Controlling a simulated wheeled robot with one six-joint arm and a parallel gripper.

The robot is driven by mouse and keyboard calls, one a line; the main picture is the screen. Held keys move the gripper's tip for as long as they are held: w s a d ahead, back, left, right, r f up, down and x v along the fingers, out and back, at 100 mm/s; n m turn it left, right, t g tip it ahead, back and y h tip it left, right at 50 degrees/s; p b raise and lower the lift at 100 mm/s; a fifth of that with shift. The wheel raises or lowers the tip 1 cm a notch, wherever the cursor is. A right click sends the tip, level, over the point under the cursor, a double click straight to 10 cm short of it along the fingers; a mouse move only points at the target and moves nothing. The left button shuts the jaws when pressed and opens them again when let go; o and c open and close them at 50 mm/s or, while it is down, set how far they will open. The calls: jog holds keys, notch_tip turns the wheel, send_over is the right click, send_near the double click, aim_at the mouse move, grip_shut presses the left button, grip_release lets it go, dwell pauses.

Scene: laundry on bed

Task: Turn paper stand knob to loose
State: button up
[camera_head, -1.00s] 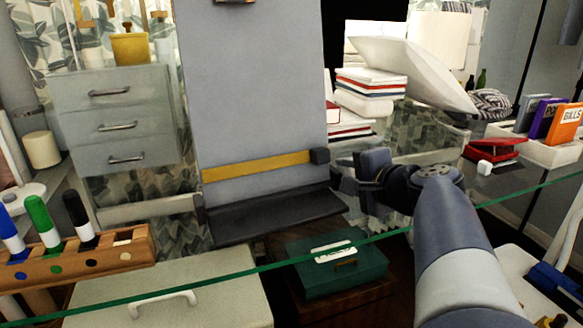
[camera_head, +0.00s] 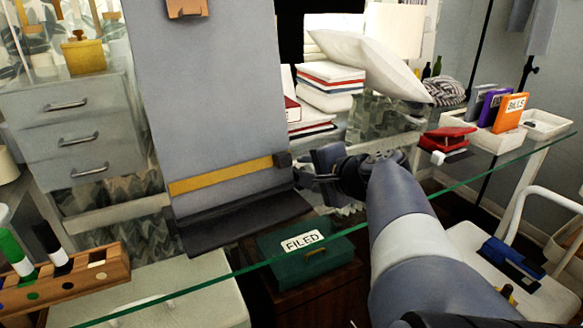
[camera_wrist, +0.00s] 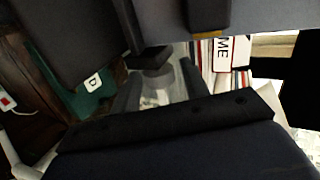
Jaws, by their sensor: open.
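The paper stand (camera_head: 215,95) is a tall grey board with a yellow bar (camera_head: 225,176) across it and a dark ledge (camera_head: 240,222) below. Its knob (camera_head: 282,160) is a small dark block at the right end of the yellow bar. My gripper (camera_head: 304,176) is open, just right of the knob and slightly lower in the head view. A small gap appears between them, and I cannot tell whether they touch. The wrist view is dark and crowded with close parts, so the knob is hard to make out there.
Stacked books (camera_head: 330,85) and a white pillow (camera_head: 385,60) lie behind my gripper. A wooden marker rack (camera_head: 70,282) is at left, a red stapler-like object (camera_head: 446,140) at right.

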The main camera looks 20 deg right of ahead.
jog(key=shift+w+r+g+h+p, duration=0.15)
jog(key=shift+g+p, duration=0.8)
jog(key=shift+p, duration=2.55)
jog(key=shift+r+g+h+p, duration=0.2)
jog(key=shift+g+p, duration=0.8)
jog(key=shift+p, duration=2.5)
jog(key=shift+w+r+g+y+p, duration=0.2)
jog(key=shift+g+p, duration=0.75)
jog(key=shift+p, duration=2.55)
jog(key=g+p, duration=0.1)
jog(key=p, duration=0.6)
jog(key=g+p, duration=0.2)
jog(key=p, duration=0.4)
jog(key=g+h+p, duration=0.1)
jog(key=g+p, duration=0.1)
jog(key=p, duration=0.5)
jog(key=shift+w+a+r+p, duration=0.1)
jog(key=shift+w+r+p, duration=0.15)
jog(key=shift+w+p, duration=0.1)
